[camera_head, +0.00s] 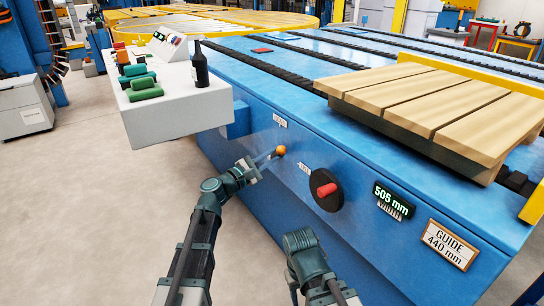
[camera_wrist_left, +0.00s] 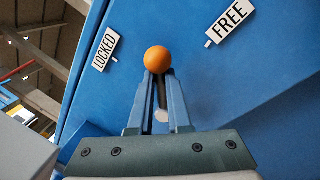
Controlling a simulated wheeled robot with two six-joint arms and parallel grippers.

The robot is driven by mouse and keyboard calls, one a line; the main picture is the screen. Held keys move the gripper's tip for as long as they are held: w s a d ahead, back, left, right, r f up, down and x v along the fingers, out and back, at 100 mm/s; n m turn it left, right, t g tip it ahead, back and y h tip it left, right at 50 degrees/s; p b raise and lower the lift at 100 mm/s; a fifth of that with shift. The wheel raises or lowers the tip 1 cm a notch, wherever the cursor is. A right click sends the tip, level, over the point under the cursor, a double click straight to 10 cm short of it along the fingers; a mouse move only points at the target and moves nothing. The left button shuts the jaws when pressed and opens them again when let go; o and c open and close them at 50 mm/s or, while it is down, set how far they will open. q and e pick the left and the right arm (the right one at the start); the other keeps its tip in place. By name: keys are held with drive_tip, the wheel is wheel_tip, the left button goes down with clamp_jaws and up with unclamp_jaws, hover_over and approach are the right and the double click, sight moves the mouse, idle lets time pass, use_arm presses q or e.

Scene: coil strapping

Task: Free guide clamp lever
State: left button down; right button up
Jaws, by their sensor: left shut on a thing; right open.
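The guide clamp lever has an orange ball knob (camera_head: 280,150) and sticks out of the side of the blue machine (camera_head: 262,112). My left gripper (camera_head: 270,155) is shut on the lever just behind the knob. In the left wrist view the orange knob (camera_wrist_left: 157,59) shows at the fingertips, with the rod between the fingers. The knob lies between the LOCKED label (camera_wrist_left: 105,49) on the left and the FREE label (camera_wrist_left: 230,19) on the right, nearer LOCKED. My right gripper (camera_head: 293,290) is low at the bottom, apart from the machine; its fingers are hardly visible.
A red and black round knob (camera_head: 327,190), a 505 mm display (camera_head: 391,200) and a GUIDE 440 mm sign (camera_head: 450,245) are on the machine's side. A wooden pallet (camera_head: 440,100) lies on top. A grey console (camera_head: 165,118) stands left. The floor at left is clear.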

use_arm(q)
drive_tip(key=m, duration=0.1)
drive_tip(key=f+m+h+b, duration=0.1)
drive_tip(key=s+m+b, duration=0.1)
drive_tip(key=m, duration=0.1)
drive_tip(key=shift+d+f+g, duration=0.4)
drive_tip(key=shift+s+d+f+m+g+h+b, duration=0.15)
drive_tip(key=shift+f+m+h+b, duration=0.25)
drive_tip(key=shift+m, duration=0.55)
drive_tip(key=shift+s+f+m+g+h+b, duration=0.2)
drive_tip(key=shift+m+b, duration=0.25)
drive_tip(key=shift+m, duration=0.5)
drive_tip(key=shift+f, duration=0.1)
drive_tip(key=c, duration=0.8)
unclamp_jaws()
drive_tip(key=shift+s+a, duration=0.1)
drive_tip(key=shift+a, duration=0.15)
drive_tip(key=b+v, duration=0.2)
drive_tip(key=v, duration=1.1)
drive_tip(key=shift+s+b, duration=0.2)
drive_tip(key=shift+b, duration=0.15)
